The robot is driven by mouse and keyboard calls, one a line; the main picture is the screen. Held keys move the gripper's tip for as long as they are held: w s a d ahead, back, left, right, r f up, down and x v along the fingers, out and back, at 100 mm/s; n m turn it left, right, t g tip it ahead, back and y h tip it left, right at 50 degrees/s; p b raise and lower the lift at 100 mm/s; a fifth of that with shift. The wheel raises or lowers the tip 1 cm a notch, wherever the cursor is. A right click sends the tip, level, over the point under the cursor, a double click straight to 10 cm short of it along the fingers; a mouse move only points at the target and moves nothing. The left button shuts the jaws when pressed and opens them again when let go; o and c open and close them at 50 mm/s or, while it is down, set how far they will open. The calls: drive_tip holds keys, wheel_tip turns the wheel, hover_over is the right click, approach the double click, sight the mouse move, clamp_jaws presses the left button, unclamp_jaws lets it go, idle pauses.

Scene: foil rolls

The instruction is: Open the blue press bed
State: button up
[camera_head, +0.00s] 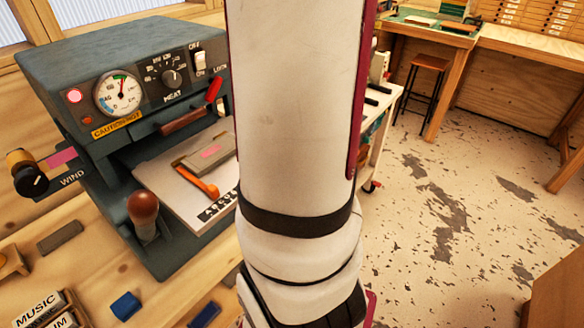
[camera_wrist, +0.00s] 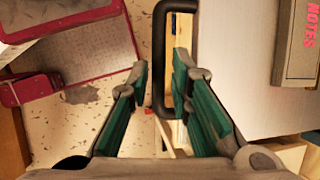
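The blue-grey press (camera_head: 125,60) stands on a wooden bench at the left of the head view. Its pale bed plate (camera_head: 165,175) juts from the front, partly hidden by my arm. A grey block with a pink label and orange handle (camera_head: 205,152) lies on it. A brown ball-topped lever (camera_head: 144,212) stands at the press's front. My gripper (camera_wrist: 160,66) is open in the wrist view, hidden in the head view. A dark U-shaped handle (camera_wrist: 159,60) has its long bar between the green-padded fingers. I cannot tell whether that handle belongs to the press.
In the wrist view, a pale flat surface (camera_wrist: 235,80) with a "NOTES" item (camera_wrist: 303,40) lies right of the handle. Small blue blocks (camera_head: 126,306) lie on the bench (camera_head: 95,285). Open speckled floor (camera_head: 460,190) and a stool (camera_head: 428,65) are at the right.

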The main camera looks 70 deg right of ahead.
drive_tip(key=v, duration=1.2)
idle(0.6)
